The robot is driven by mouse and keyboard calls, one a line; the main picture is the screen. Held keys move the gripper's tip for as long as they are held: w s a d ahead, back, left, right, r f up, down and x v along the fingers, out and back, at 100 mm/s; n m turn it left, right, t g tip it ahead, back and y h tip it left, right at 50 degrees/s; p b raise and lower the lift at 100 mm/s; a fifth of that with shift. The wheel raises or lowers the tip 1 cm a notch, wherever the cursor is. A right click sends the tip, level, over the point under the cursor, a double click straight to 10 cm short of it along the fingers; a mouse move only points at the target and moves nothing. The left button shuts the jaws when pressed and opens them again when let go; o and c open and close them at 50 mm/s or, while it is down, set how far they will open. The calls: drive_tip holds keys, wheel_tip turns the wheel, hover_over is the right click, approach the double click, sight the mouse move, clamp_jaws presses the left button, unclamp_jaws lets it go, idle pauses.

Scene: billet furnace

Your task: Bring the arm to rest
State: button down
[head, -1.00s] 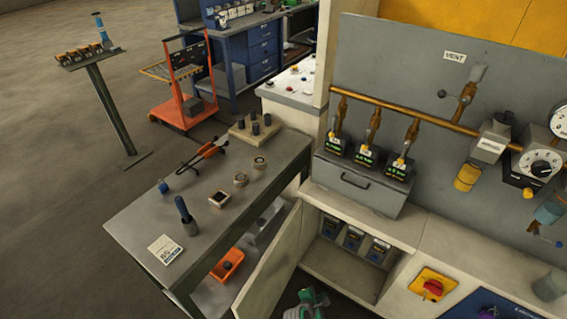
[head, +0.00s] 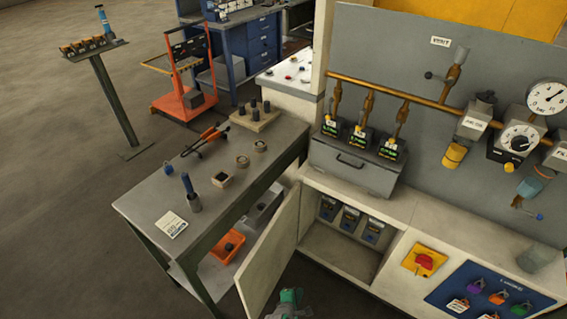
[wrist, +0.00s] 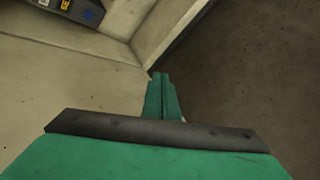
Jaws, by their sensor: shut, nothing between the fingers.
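My gripper shows in the wrist view (wrist: 162,95) as green fingers closed together, with nothing between them. They are over the pale cabinet surfaces, with dark floor to the right. In the head view a small green and grey part of my arm end shows at the bottom edge, in front of the open cabinet (head: 345,255). The fingertips cannot be made out there.
The cabinet door (head: 270,250) stands open beside my arm. The workbench (head: 150,195) on the left carries tongs, rings and a pad. The panel with valves and gauges (head: 400,60) rises behind the cabinet. A red knob (head: 424,262) sits on the counter front. Open floor lies left.

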drive_tip(key=s+a+r+m+t+y, duration=0.1)
drive_tip(key=s+a+r+m, duration=0.15)
drive_tip(key=a, duration=0.35)
drive_tip(key=s+a+r+m+t+y, duration=0.1)
drive_tip(key=s+a+r+m, duration=0.1)
drive_tip(key=s+a, duration=0.25)
drive_tip(key=s+a+r+m+t, duration=0.2)
drive_tip(key=s+a+r+m, duration=0.2)
drive_tip(key=s+r+m, duration=0.5)
drive_tip(key=s+d+r+m+t, duration=0.1)
drive_tip(key=s+d+r, duration=0.1)
drive_tip(key=s+r, duration=0.3)
drive_tip(key=s+d+r+m+t+y, duration=0.1)
drive_tip(key=s+d+r+m, duration=0.1)
drive_tip(key=s+r, duration=0.4)
drive_tip(key=s+d+r+m+t+y, duration=0.1)
drive_tip(key=s+d+r, duration=0.3)
drive_tip(key=r, duration=0.9)
drive_tip(key=shift+s+d+r, duration=0.15)
drive_tip(key=shift+s+r, duration=0.25)
drive_tip(key=shift+s, duration=0.35)
drive_tip(key=shift+s, duration=0.1)
